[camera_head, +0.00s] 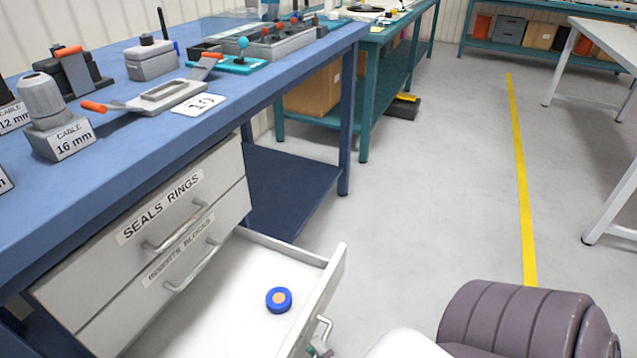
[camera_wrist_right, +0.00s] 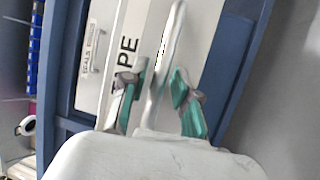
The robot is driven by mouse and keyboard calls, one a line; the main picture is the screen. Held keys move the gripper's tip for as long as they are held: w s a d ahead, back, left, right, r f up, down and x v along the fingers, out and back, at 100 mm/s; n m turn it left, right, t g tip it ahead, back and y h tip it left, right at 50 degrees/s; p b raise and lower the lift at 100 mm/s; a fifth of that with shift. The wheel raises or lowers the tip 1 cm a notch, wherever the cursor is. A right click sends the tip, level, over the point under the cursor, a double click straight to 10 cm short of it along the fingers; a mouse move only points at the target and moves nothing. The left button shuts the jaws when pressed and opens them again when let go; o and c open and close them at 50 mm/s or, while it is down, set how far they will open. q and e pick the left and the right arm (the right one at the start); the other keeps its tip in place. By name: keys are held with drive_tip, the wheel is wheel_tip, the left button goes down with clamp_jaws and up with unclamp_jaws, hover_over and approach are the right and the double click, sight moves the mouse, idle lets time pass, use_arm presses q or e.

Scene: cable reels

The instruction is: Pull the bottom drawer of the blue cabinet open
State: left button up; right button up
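The blue cabinet (camera_head: 345,110) is a blue bench with grey-white drawers. The upper two, marked SEALS RINGS (camera_head: 150,225) and INSERTS BLOCKS (camera_head: 190,265), are closed. The bottom drawer (camera_head: 335,275) stands pulled well out, with a blue and orange roll (camera_head: 279,300) inside. In the right wrist view its front carries a TAPE label (camera_wrist_right: 127,58). My right gripper (camera_wrist_right: 161,72) has its green fingers on either side of the drawer's bar handle (camera_wrist_right: 172,35) and appears closed on it. My left gripper is not in view.
Tools and cable blocks (camera_head: 62,130) lie on the bench top. A teal bench (camera_head: 365,90) stands behind, with a cardboard box (camera_head: 315,90) beneath. The grey floor (camera_head: 430,200) to the right of the drawer is clear, crossed by a yellow line (camera_head: 522,190).

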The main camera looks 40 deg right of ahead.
idle(0.3)
drive_tip(key=s, duration=0.4)
drive_tip(key=s+f, duration=0.1)
drive_tip(key=s, duration=0.3)
drive_tip(key=s+f, duration=0.1)
drive_tip(key=s, duration=0.2)
drive_tip(key=shift+s+a, duration=0.25)
drive_tip(key=shift+s, duration=0.15)
